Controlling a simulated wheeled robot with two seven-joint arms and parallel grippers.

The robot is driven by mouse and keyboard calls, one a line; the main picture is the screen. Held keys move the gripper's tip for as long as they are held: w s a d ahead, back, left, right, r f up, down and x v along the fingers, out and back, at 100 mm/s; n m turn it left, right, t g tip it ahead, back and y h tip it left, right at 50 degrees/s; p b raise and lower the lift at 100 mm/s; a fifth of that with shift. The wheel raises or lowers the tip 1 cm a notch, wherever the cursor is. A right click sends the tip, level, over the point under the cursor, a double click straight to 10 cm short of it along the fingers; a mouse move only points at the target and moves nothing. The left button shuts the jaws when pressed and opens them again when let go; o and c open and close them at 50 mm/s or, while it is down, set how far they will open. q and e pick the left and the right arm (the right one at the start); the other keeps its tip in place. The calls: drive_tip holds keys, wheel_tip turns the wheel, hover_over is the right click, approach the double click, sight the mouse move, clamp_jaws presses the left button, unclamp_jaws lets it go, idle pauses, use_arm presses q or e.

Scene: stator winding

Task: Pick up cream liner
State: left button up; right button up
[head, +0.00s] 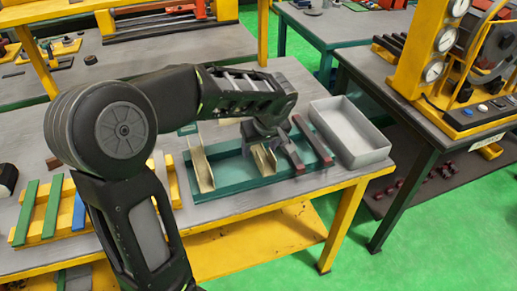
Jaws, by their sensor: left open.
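One cream liner (202,165), a long channel-shaped strip, lies across the green tray (232,178) at its left part. A second cream liner (264,160) lies in the tray further right. My left gripper (266,140) points down just above the far end of this second liner, with its jaws open. The gripper and wrist hide that end, so I cannot tell whether the fingers touch it or stand around it. My right gripper is not in view.
Dark red-topped bars (312,140) lie right of the second liner, close to my gripper. A grey open bin (350,130) stands at the bench's right end. Green, yellow and blue strips (48,210) lie at left. A machine with gauges (440,65) stands on another table.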

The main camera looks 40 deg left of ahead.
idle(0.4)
use_arm(q)
drive_tip(key=c, duration=1.1)
